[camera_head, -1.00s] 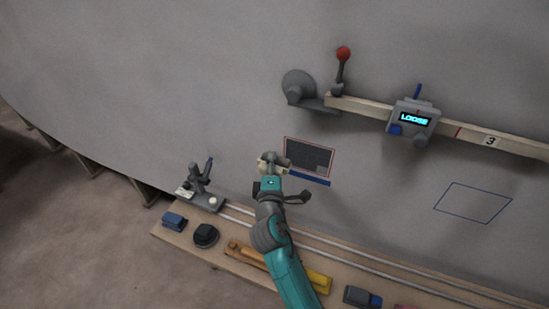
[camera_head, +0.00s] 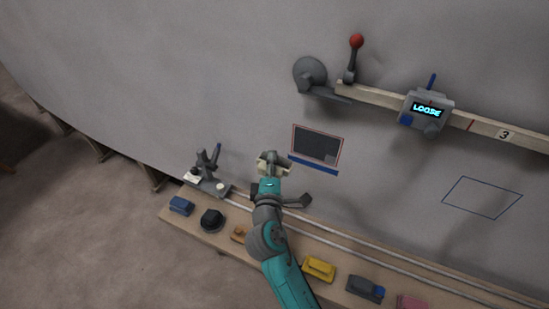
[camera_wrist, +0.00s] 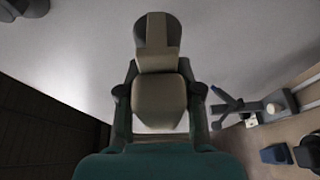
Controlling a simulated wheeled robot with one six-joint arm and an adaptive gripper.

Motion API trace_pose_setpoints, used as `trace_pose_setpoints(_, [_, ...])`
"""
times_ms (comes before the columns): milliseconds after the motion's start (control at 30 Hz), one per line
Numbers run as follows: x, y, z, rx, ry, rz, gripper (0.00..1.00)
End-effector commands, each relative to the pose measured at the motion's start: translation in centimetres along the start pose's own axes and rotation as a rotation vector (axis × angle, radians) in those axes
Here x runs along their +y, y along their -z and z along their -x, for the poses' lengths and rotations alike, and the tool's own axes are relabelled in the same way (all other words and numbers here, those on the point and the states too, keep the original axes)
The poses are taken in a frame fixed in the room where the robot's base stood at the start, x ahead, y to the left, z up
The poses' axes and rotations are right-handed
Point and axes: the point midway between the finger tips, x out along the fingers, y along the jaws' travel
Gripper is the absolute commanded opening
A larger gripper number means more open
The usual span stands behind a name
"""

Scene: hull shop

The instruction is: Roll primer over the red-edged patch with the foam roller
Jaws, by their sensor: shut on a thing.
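My gripper (camera_head: 268,180) is just left of and below the patch in the head view. It is shut on a beige and dark grey tool, seemingly the foam roller (camera_head: 270,162). The wrist view shows my gripper (camera_wrist: 158,100) with a finger on each side of the tool's beige body (camera_wrist: 158,98); its dark, rounded head points away. A gap shows between tool and patch in the head view; wall contact cannot be told.
A blue strip (camera_head: 313,166) runs under the patch. A rail (camera_head: 380,101) above carries a red-knobbed lever (camera_head: 355,55) and a box reading LOOSE (camera_head: 428,110). A blue outline (camera_head: 482,197) is at right. A shelf (camera_head: 245,262) below holds several tools and a grey stand (camera_head: 208,180).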

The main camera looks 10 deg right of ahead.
Motion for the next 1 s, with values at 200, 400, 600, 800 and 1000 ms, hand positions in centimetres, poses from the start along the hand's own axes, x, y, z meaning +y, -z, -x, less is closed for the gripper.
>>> trace_pose_setpoints(200, [0.1, 0.0, 0.0, 0.0, -0.001, -0.001, 0.04])
trace_pose_setpoints(400, [0.1, 0.4, 0.8, 0.002, 0.0, -0.001, 0.04])
trace_pose_setpoints(600, [0.0, 1.2, 2.7, 0.003, 0.0, 0.0, 0.04])
trace_pose_setpoints(800, [0.1, 1.6, 3.7, 0.001, -0.002, -0.002, 0.04])
trace_pose_setpoints(1000, [0.1, 1.6, 3.7, 0.0, -0.001, -0.001, 0.04])
